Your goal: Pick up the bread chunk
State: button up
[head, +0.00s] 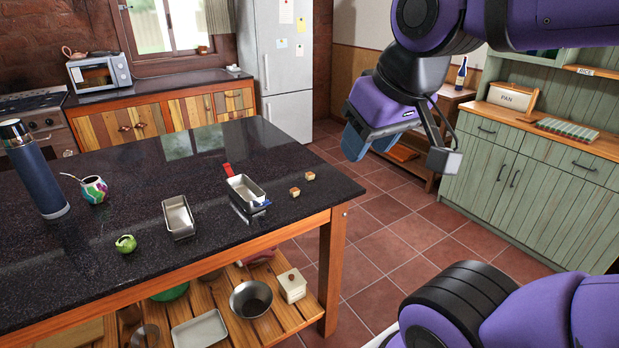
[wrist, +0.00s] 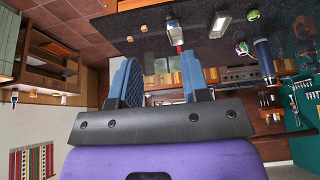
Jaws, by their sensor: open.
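Two small brown-and-white bread chunks sit near the right end of the dark countertop: one bread chunk (head: 310,175) lies a little farther back and right, the other bread chunk (head: 295,192) nearer the front. Two small pale cubes, likely the same chunks (wrist: 130,39), show in the upper part of the wrist view. My gripper (head: 354,142) hangs in the air to the right of the counter, beyond its edge and apart from both chunks. Its two blue fingers are spread, with nothing between them, in the wrist view (wrist: 158,75).
The dark counter (head: 130,165) holds a metal tin (head: 178,218), another tin (head: 245,191) with a red-handled item beside it, a green round item (head: 125,244), a patterned cup (head: 95,190) and a blue flask (head: 35,170). Open tiled floor lies right of the counter, before green cabinets (head: 530,190).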

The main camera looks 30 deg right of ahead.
aim_at(310, 175)
jog(key=i+l, duration=0.3)
jog(key=l, duration=0.15)
jog(key=i+l, duration=0.3)
jog(key=l, duration=0.2)
jog(key=i+l, duration=0.3)
jog(key=l, duration=0.15)
